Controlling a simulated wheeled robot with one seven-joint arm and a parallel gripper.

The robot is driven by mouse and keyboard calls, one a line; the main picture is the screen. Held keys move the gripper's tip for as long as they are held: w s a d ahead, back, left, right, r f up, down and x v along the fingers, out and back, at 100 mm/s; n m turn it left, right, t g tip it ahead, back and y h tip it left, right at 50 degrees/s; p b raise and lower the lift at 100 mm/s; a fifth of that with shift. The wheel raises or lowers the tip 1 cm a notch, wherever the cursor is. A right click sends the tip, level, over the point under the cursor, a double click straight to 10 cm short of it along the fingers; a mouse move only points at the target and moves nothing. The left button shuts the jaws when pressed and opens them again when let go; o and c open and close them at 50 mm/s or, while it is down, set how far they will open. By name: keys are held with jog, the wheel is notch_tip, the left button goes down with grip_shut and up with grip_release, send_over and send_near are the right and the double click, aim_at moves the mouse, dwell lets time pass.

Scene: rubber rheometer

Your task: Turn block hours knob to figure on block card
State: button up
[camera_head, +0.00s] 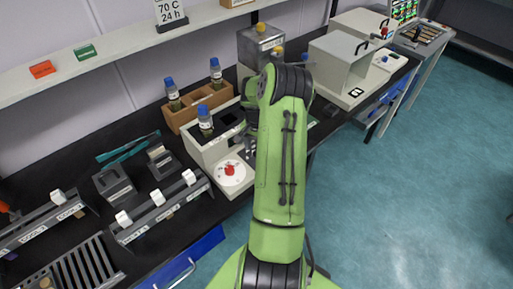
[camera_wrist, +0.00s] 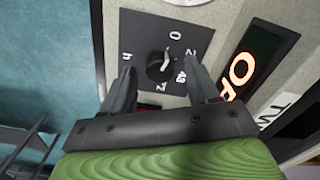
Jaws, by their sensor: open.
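The hours knob (camera_wrist: 158,68) is black with a white pointer mark and sits on a black plate (camera_wrist: 142,28) marked 0, 24, 48, 72 and h. The 24 is partly hidden by a finger. The pointer looks tilted toward the 0 side, but its exact figure is hard to tell. My gripper (camera_wrist: 160,72) is open, with one finger on each side of the knob; contact cannot be told. In the head view the block (camera_head: 208,150) stands beside my arm, which hides the hours knob. The card (camera_head: 170,12) on the shelf reads 70 C, 24 h.
A white dial with a red knob (camera_head: 229,171) is on the block's front. Bottles in a wooden rack (camera_head: 190,113) stand behind the block. A grey-white machine (camera_head: 345,65) stands to the right.

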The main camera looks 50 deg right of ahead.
jog(key=shift+f, duration=0.2)
jog(key=c, duration=1)
jog(key=shift+c, duration=0.2)
jog(key=shift+m, duration=0.4)
jog(key=m+b, duration=0.1)
jog(key=m, duration=0.3)
jog(key=shift+m+b, duration=0.55)
jog(key=shift+m, duration=1.95)
